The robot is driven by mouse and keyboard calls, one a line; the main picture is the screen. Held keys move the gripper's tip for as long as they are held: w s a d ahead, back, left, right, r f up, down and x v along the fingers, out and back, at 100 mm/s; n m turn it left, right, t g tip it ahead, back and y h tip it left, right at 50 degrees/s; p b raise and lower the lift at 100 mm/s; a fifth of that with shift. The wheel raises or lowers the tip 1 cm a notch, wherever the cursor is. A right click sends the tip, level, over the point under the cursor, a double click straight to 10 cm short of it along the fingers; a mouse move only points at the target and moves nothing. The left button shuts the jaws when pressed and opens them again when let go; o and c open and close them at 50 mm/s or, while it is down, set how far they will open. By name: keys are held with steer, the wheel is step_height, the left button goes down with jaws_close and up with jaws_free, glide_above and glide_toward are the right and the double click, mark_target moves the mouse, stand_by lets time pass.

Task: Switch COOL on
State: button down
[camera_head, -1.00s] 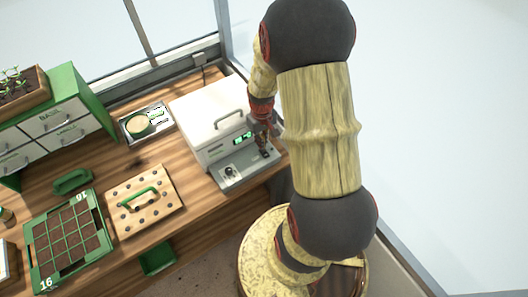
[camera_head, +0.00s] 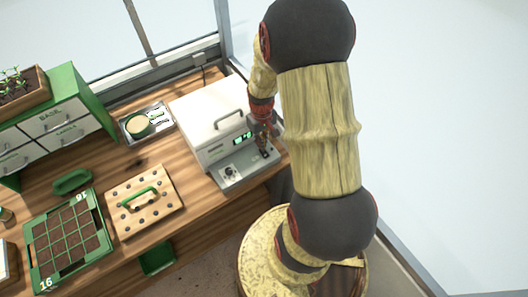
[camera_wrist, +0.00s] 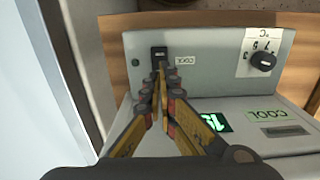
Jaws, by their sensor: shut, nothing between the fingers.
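The white cooler box (camera_head: 207,110) stands at the right end of the bench, with a grey control panel (camera_head: 240,168) along its front. In the wrist view the panel (camera_wrist: 205,75) carries a black rocker switch (camera_wrist: 159,53) beside a small label and a dark dial (camera_wrist: 262,61) with a numbered °C scale. In the head view my gripper (camera_head: 264,152) is over the panel's right part.
A wooden dibber board with a green handle (camera_head: 145,198) and a green seed tray (camera_head: 40,222) lie to the left. A metal tray with a round bowl (camera_head: 160,112) is behind. The box has a lid handle (camera_head: 229,118). A window frame is close on the right.

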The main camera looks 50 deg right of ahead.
steer(key=shift+f+b, duration=0.7)
steer(key=shift+f, duration=0.4)
stand_by(0.5)
steer(key=shift+r, duration=0.1)
steer(key=shift+r+p, duration=2.65)
steer(key=shift+r, duration=0.8)
steer(key=s+a+r+n+t+b, duration=0.1)
steer(key=a+r+b, duration=0.4)
steer(key=a+r, duration=0.5)
steer(key=s+a+r+n+t+b, duration=0.1)
steer(key=s+a+r+t+b, duration=0.3)
steer(key=a+r, duration=0.6)
steer(key=shift+s+a+r+n+t+b, duration=0.15)
steer(key=shift+s+a+n+t+b, duration=0.25)
steer(key=shift+s+a, duration=0.9)
